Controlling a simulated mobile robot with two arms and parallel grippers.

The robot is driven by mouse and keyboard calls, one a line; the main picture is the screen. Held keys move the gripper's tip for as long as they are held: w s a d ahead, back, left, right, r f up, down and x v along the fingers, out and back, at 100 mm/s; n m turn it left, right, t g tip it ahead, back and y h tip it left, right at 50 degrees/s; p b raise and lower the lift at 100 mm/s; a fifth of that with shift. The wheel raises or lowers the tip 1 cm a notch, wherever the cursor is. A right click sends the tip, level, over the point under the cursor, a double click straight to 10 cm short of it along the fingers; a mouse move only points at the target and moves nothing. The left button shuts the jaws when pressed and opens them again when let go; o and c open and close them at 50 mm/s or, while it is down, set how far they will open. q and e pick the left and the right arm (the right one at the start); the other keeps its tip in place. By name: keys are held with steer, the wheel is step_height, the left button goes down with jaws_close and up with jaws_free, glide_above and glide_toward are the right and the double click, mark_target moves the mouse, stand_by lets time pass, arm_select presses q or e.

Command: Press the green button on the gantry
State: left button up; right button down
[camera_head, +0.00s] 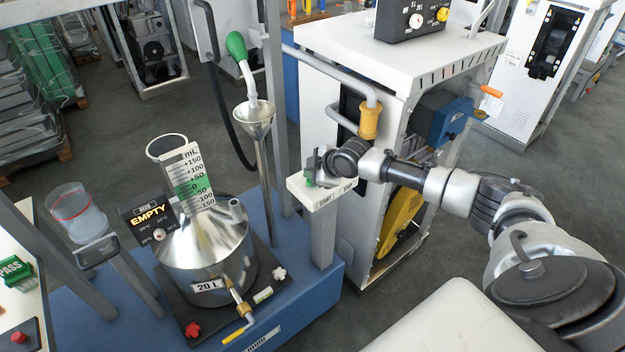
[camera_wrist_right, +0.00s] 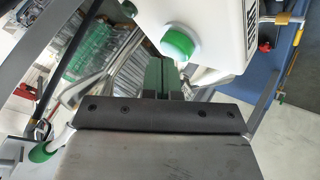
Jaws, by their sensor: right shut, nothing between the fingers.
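The green button (camera_wrist_right: 177,43) is a round green dome with a pale collar on a white box; it shows near the top of the right wrist view. The white box (camera_head: 322,195) sits on a post of the gantry in the head view, where my gripper largely covers its top. My right gripper (camera_head: 313,172) is over this box, shut and empty. Its green fingers (camera_wrist_right: 165,75) end just below and left of the button in the wrist view; I cannot tell whether they touch it. My left gripper is out of view.
A steel 20 L vessel (camera_head: 205,255) with an EMPTY display (camera_head: 150,213) stands left of the post. A steel funnel (camera_head: 253,118) on a rod stands close behind. A white cabinet (camera_head: 400,45) stands beside my right forearm. A clear cup (camera_head: 78,212) is at left.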

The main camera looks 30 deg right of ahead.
steer(key=shift+f, duration=0.35)
steer(key=shift+r, duration=0.1)
stand_by(0.5)
steer(key=shift+r+p, duration=0.6)
steer(key=shift+r, duration=0.2)
step_height(320, 180, up, 5)
steer(key=p, duration=0.4)
stand_by(0.6)
